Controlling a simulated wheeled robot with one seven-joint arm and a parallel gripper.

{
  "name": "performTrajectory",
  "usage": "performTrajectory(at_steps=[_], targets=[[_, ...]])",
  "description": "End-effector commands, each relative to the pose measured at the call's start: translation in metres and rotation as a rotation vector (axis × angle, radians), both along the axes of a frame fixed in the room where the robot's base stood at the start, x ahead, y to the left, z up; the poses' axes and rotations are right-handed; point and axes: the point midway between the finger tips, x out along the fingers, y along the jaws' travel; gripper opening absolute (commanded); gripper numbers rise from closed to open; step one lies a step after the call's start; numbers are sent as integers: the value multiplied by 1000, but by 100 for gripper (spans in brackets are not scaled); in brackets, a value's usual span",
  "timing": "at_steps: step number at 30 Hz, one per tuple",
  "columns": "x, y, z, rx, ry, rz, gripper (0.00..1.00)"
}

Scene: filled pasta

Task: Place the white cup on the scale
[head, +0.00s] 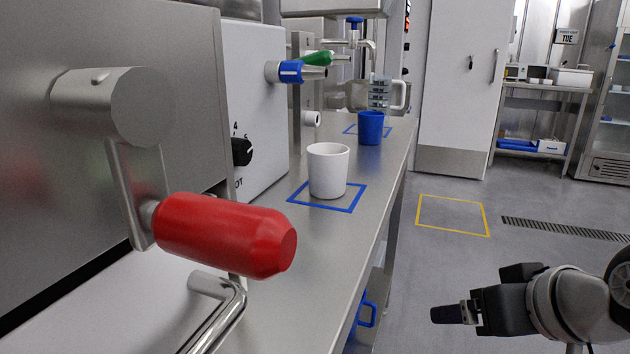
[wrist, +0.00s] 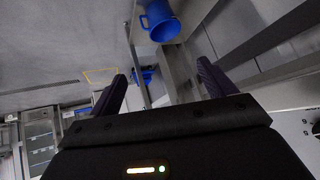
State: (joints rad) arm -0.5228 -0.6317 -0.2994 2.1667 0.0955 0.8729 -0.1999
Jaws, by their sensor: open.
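The white cup (head: 328,172) stands upright and alone on the steel counter, inside a blue taped square (head: 352,208). My gripper (head: 452,314) is at the lower right of the head view, out over the aisle floor and well apart from the cup. In the wrist view its two fingers (wrist: 160,88) are spread with nothing between them. The white cup cannot be made out in the wrist view. I cannot pick out the scale for certain in either view.
A red-handled lever (head: 222,235) sticks out at the near left. A blue cup (head: 370,127) stands farther along the counter (head: 371,195). A blue handled vessel (wrist: 160,20) shows in the wrist view. A yellow floor square (head: 452,214) lies on open floor.

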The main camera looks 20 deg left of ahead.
Motion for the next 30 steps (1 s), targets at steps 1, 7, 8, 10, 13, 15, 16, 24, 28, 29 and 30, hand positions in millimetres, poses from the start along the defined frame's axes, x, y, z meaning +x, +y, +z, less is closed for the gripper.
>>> performTrajectory(at_steps=[1,7,8,10,13,15,16,24,28,29,30], targets=[[12,14,13,31,-33,71,82],[54,60,71,124,-162,289,82],[60,67,79,136,-181,317,82],[71,83,96,158,-223,373,82],[83,108,117,185,-282,451,82],[89,126,132,201,-324,502,82],[91,134,138,207,-341,521,82],[97,172,171,236,-437,616,82],[101,183,171,237,-444,624,82],[102,185,170,237,-444,626,82],[104,189,168,236,-444,626,82]])
